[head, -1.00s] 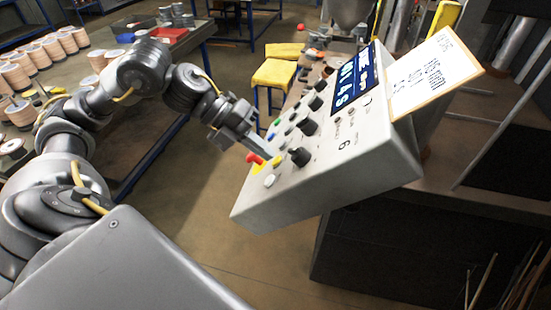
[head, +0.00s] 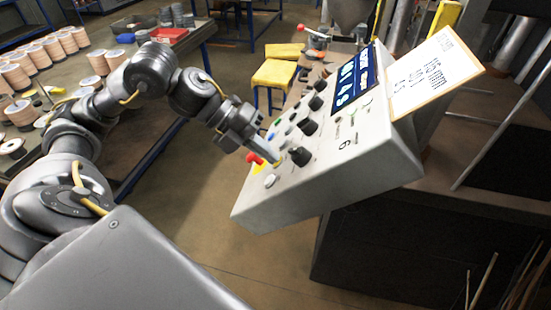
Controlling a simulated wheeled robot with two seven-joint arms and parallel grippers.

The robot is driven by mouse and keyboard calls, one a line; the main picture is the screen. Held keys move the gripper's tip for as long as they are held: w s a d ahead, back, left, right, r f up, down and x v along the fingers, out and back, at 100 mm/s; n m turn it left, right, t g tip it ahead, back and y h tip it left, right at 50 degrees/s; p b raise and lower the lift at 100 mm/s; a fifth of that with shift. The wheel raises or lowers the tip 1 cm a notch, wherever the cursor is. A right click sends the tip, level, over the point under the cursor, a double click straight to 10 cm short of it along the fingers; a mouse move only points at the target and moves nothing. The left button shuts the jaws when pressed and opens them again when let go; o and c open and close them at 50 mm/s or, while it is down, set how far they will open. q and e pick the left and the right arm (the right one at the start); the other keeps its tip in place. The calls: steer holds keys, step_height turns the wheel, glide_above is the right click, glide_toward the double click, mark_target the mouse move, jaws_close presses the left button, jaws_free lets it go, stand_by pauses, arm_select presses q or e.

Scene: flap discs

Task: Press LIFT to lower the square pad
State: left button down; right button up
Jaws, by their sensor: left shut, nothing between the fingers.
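The grey control box (head: 330,180) fills the middle right of the head view, tilted in the picture. Its sloping face carries black knobs (head: 300,156), small coloured buttons, a red button (head: 255,158) and a white button (head: 270,181) near its lower left edge. The labels are too small to read, so I cannot tell which is LIFT. My left gripper (head: 262,150) is shut and empty, its tips close over the face near the red button and the nearest knob. I cannot tell whether they touch it. I cannot make out the square pad for certain.
A blue lit display (head: 356,80) and a board with handwriting (head: 432,72) sit at the box's upper end. A yellow-topped stool (head: 274,73) stands behind. Stacked discs (head: 55,50) cover the table at left. A red-handled metal part (head: 316,35) shows beyond the box.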

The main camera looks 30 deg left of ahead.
arm_select(q)
steer(key=v, duration=0.8)
steer(key=shift+b, duration=0.35)
stand_by(0.4)
